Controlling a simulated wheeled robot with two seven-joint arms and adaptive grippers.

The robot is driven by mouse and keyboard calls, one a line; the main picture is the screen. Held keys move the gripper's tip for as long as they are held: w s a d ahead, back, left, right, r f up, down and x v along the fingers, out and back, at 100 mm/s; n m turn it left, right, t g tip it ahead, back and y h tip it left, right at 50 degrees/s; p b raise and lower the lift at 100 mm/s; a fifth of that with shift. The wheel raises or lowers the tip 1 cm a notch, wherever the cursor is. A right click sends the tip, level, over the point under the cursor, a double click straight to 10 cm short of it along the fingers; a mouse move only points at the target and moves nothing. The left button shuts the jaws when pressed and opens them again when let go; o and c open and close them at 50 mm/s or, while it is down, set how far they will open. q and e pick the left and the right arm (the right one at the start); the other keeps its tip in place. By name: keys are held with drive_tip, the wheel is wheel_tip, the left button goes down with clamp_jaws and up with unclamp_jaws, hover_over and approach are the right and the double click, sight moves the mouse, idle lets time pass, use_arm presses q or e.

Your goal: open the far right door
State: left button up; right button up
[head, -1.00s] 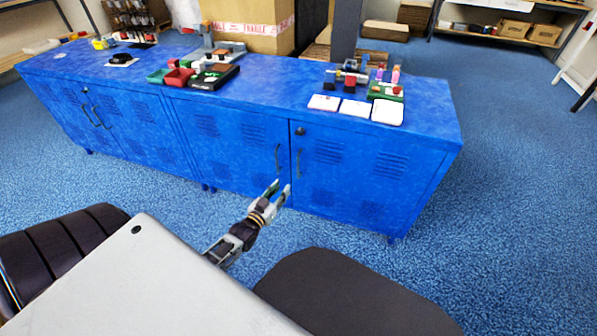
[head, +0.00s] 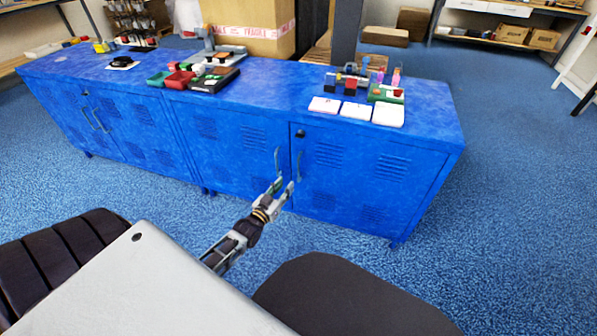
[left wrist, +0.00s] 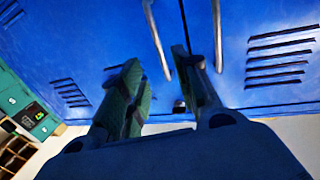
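The far right door (head: 362,175) of the blue cabinet is shut. Its dark upright handle (head: 299,165) is near its left edge, below a round black lock (head: 300,133). My left gripper (head: 285,186) is open and empty in front of the seam between this door and its left neighbour, near the lower ends of the two handles. In the left wrist view, which looks upside down, the right door's handle (left wrist: 158,40) shows between the open fingertips (left wrist: 155,60). I cannot tell whether they touch it. My right gripper is not in view.
The neighbouring door's handle (head: 278,163) is close by on the left. The blue cabinet top (head: 262,95) carries white cards (head: 356,109), small parts and red and green bins (head: 178,78). A dark rounded seat-like shape (head: 345,295) is at the bottom. Carpet is clear right of the cabinet.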

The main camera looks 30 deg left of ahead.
use_arm(q)
drive_tip(key=b, duration=0.3)
hover_over(299, 180)
drive_tip(key=s, duration=0.3)
drive_tip(key=shift+w+a+b, duration=0.15)
drive_tip(key=shift+w+b, duration=0.2)
drive_tip(key=shift+w, duration=0.5)
drive_tip(key=shift+w+a+b, duration=0.1)
drive_tip(key=shift+w+b, duration=0.25)
drive_tip(key=shift+w, duration=0.5)
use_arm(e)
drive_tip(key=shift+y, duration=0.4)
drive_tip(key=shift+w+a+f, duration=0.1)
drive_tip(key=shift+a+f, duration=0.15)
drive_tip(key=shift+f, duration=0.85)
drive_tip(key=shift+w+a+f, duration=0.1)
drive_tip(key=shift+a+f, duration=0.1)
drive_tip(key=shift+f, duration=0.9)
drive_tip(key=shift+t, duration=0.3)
use_arm(q)
clamp_jaws()
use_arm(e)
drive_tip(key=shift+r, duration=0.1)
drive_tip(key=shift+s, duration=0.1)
